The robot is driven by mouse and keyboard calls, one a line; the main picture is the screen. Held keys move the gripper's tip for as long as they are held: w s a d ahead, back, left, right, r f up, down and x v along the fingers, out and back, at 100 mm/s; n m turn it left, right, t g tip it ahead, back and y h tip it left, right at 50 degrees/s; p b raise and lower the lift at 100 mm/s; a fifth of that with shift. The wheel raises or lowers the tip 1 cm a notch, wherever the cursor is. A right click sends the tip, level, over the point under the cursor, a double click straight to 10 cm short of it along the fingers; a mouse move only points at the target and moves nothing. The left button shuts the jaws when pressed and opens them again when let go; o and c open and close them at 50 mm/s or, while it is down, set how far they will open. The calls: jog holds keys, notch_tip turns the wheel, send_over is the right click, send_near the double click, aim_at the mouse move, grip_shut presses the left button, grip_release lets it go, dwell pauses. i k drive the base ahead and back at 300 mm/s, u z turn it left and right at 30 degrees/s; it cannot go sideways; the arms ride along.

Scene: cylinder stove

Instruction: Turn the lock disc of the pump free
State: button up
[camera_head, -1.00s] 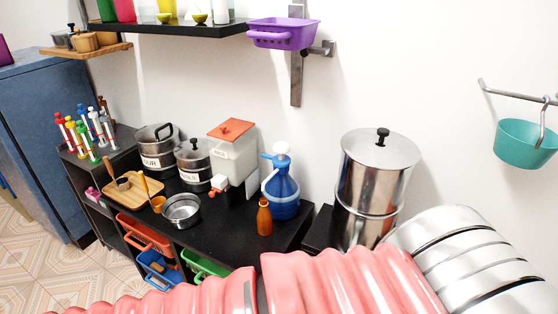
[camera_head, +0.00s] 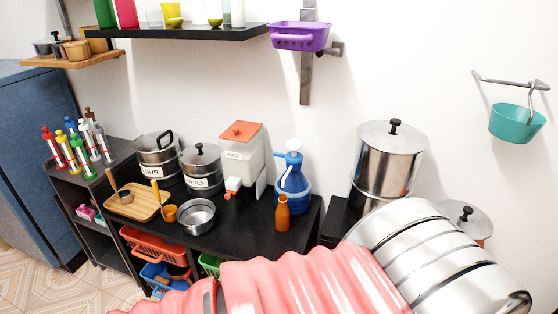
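The likely pump is the white and blue top (camera_head: 291,157) on a blue jug (camera_head: 293,195). The jug stands upright at the right end of the black cabinet, against the wall. A spout points left from the top. The lock disc is too small to make out, so I cannot tell how it is turned. My gripper is not in view. Pink ribbed and silver parts of my arm fill the bottom and lower right.
A brown bottle (camera_head: 283,213) stands in front of the jug, and a rice dispenser (camera_head: 240,160) to its left. A tall steel pot (camera_head: 388,160) stands right. Labelled pots (camera_head: 201,170), a steel bowl (camera_head: 197,215) and a wooden tray (camera_head: 132,208) crowd the cabinet. A purple basket (camera_head: 300,36) hangs above.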

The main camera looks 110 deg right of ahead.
aim_at(287, 156)
jog(key=u, duration=0.05)
jog(key=i, duration=0.55)
jog(key=z, duration=4.25)
